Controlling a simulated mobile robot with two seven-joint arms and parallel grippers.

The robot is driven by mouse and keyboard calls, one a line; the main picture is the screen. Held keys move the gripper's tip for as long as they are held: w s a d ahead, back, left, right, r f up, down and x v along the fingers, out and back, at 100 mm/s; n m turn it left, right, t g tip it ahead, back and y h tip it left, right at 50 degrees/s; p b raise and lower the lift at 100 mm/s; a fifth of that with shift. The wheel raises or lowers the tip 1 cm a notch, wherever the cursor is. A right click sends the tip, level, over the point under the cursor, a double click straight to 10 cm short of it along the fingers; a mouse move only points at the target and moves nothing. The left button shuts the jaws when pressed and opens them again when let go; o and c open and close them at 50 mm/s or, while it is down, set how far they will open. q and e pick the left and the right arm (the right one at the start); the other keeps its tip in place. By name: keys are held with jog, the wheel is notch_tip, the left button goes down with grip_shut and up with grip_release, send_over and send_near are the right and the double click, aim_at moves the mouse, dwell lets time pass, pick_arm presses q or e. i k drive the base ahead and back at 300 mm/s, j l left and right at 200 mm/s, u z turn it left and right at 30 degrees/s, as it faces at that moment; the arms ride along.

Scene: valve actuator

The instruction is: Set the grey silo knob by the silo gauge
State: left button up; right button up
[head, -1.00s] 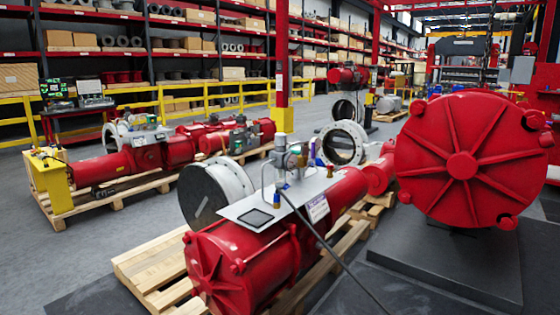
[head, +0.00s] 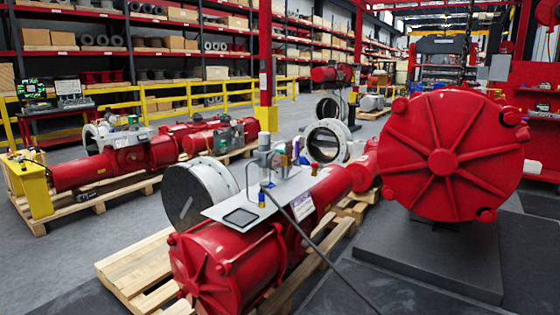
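I cannot make out a grey silo knob or a silo gauge in the head view. The nearest fittings are a small grey block with pipework (head: 264,158) on a grey plate (head: 262,197), on top of a red valve actuator (head: 222,262). These fittings are too small to tell a knob or dial among them. Neither of my grippers is in view.
The red actuator lies on a wooden pallet (head: 137,271) in front. A big red ribbed drum (head: 443,160) stands on a dark base (head: 430,262) at right. Another red actuator (head: 150,152) lies at left, before a yellow rail (head: 180,97) and shelves. Grey floor (head: 95,235) is clear at left.

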aim_at(264, 138)
jog(key=i+l+u, duration=0.25)
jog(key=i+l, duration=0.85)
jog(key=i, duration=0.15)
